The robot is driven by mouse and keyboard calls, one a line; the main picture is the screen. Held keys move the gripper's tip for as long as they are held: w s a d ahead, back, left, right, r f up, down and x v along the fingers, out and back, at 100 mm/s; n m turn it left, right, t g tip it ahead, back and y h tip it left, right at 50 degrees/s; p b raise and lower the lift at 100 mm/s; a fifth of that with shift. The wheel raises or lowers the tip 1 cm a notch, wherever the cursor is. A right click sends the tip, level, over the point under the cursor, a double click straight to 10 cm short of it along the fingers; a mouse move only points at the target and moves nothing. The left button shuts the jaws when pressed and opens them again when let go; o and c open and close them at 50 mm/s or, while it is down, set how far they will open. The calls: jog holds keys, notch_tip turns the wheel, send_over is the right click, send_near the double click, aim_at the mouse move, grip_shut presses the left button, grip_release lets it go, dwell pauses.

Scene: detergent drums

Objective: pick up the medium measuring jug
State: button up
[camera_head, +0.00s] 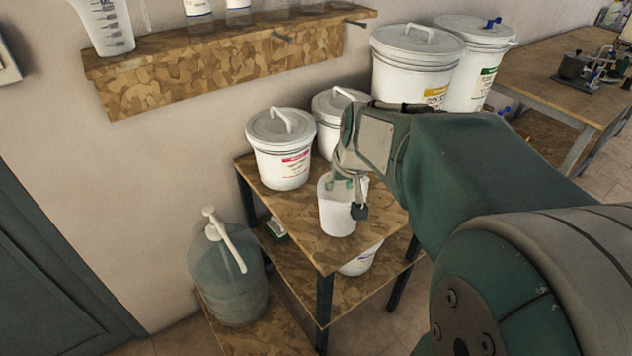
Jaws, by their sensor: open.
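A plain white jug (335,213) stands upright near the front corner of the wooden table's top, its upper right part covered by my gripper. A clear measuring jug with dark graduation marks (106,27) stands on the wall shelf, cut off by the top edge. I cannot tell from the sizes which of them is the medium one. My gripper (350,197) is open and points down at the white jug. One finger shows at the jug's mouth and a dark fingertip shows at its right side. Whether they touch the jug is unclear.
Lidded white drums stand behind on the table (325,258), one with a red label (283,163). Larger drums (412,72) stand further back. A big translucent bottle with a pump (230,275) is at lower left. The wall shelf (215,72) juts out above. A white container (361,262) sits below.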

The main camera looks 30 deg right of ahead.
jog(key=w+d+f, duration=0.2)
jog(key=d+f, duration=0.1)
jog(key=d, duration=0.1)
jog(key=w+d+f+m, duration=0.1)
jog(key=w+d+f, duration=0.1)
jog(key=d+f, duration=0.1)
jog(key=w+d+f+m, duration=0.1)
jog(key=w+d+f, duration=0.1)
jog(key=d+f, duration=0.2)
jog(key=shift+w+d+f+g+h, duration=0.2)
jog(key=shift+d+f+g+h, duration=0.1)
jog(key=shift+f, duration=0.3)
jog(key=shift+w+d+f, duration=0.2)
jog(key=shift+d+f, duration=0.05)
jog(key=shift+f, duration=0.4)
jog(key=x, duration=0.4)
jog(key=shift+a+f, duration=0.2)
jog(key=shift+c, duration=0.3)
jog(key=shift+d, duration=0.1)
grip_shut()
